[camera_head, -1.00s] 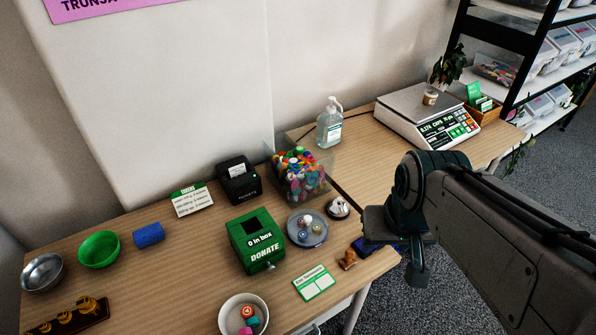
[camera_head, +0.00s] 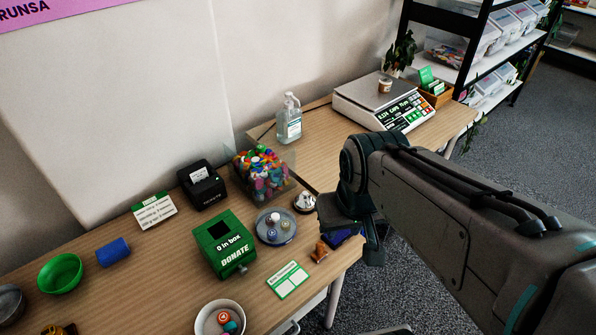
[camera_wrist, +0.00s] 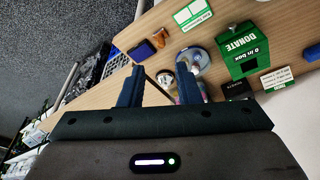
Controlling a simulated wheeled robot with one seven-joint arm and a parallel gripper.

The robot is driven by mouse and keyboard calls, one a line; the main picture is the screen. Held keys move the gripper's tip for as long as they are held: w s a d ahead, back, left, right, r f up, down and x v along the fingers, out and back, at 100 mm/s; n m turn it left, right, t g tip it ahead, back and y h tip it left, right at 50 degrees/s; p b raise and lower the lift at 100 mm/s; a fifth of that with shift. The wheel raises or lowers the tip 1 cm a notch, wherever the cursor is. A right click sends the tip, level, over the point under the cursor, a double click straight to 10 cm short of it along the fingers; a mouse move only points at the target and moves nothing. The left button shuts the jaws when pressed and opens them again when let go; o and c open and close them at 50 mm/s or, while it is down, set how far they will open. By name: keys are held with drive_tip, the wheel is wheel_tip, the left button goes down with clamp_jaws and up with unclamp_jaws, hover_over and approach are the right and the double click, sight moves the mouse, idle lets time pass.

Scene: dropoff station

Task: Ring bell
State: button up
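The bell (camera_head: 305,202), a silver dome on a dark base, stands on the wooden table near its right end in the head view. It sits just right of a round dish (camera_head: 275,227). My gripper (camera_head: 338,212) is just right of the bell and appears above the table's edge; its fingers are hard to make out there. In the wrist view my gripper (camera_wrist: 160,88) has its two dark fingers spread apart with nothing held.
A green donation box (camera_head: 224,245), a clear bin of colourful caps (camera_head: 262,175), a wooden stamp (camera_head: 320,251), a blue pad (camera_head: 345,236) and a green-white card (camera_head: 288,280) lie around the bell. A scale (camera_head: 380,104) and sanitizer bottle (camera_head: 288,120) stand behind.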

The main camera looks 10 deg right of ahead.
clamp_jaws()
idle(1.4)
